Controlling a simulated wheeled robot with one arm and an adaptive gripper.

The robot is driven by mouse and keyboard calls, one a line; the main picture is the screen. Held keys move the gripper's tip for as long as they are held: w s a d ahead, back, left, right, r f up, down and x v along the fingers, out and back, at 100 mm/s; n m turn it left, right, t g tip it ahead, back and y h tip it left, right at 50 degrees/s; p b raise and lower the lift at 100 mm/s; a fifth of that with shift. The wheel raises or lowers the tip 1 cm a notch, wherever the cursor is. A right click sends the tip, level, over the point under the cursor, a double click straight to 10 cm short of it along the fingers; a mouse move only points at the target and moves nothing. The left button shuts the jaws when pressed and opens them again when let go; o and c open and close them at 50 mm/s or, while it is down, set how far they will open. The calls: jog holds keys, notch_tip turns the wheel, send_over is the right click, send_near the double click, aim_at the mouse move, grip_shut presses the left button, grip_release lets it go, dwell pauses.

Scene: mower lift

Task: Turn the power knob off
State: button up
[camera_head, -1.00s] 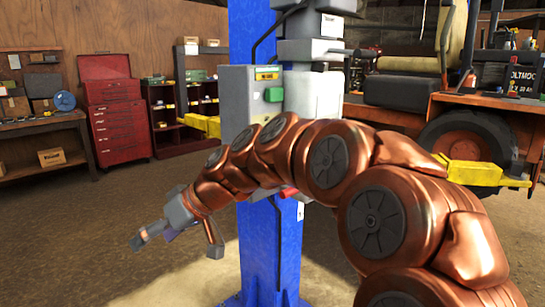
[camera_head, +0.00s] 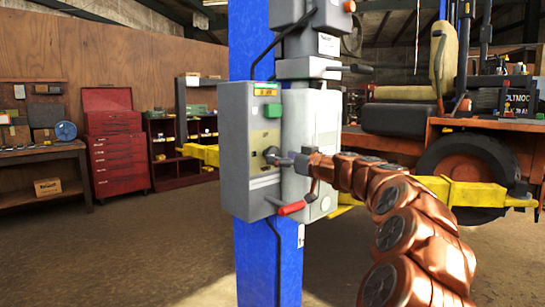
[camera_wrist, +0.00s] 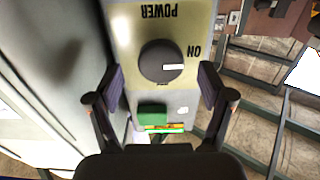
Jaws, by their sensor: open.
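The power knob (camera_wrist: 155,62) is a dark round dial on the control box's pale yellow panel (camera_wrist: 122,22), seen upside down in the wrist view. Its white mark points toward the printed ON, to the right in that view. My gripper (camera_wrist: 162,82) is open, with one finger on each side of the knob and gaps between the fingers and the dial. In the head view the knob (camera_head: 271,153) sits on the front of the grey control box (camera_head: 236,150), with my gripper (camera_head: 280,160) right in front of it, partly covering the panel.
A green button (camera_wrist: 152,113) sits near the knob, between the fingers in the wrist view. The blue post (camera_head: 262,265) carries the box. A yellow lift arm (camera_head: 465,192) extends to the right.

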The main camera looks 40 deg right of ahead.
jog(key=shift+w, duration=2.2)
jog(key=shift+c, duration=0.2)
jog(key=c, duration=1.1)
